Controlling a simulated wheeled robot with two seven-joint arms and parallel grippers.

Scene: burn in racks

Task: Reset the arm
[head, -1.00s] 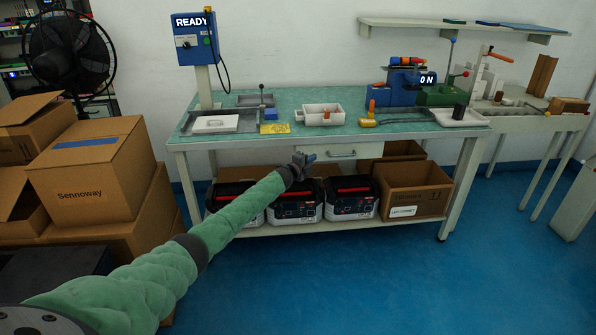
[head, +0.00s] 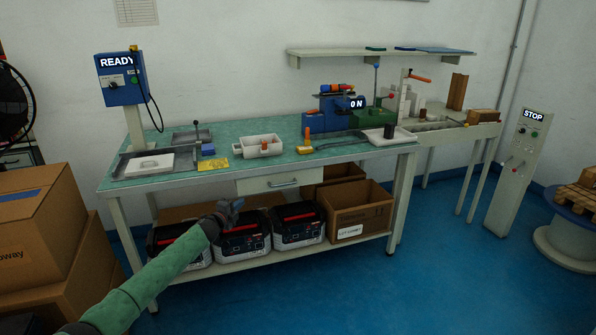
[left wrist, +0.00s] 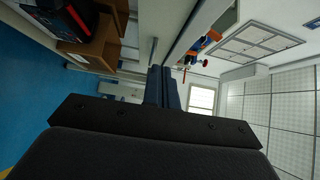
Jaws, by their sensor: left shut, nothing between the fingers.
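My left arm reaches in from the lower left of the head view, in a green sleeve. Its gripper (head: 229,207) is shut and empty, in front of the workbench (head: 350,155), below the tabletop and before the black and red cases on the lower shelf. In the left wrist view the two fingers (left wrist: 162,88) lie together with nothing between them. My right gripper is in neither view.
The bench drawer (head: 283,183) is closed, above the black and red cases (head: 297,225). An open cardboard box (head: 358,212) shares their shelf. Stacked boxes (head: 35,230) stand at left. A blue READY box (head: 121,78) and a STOP pedestal (head: 515,170) stand up.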

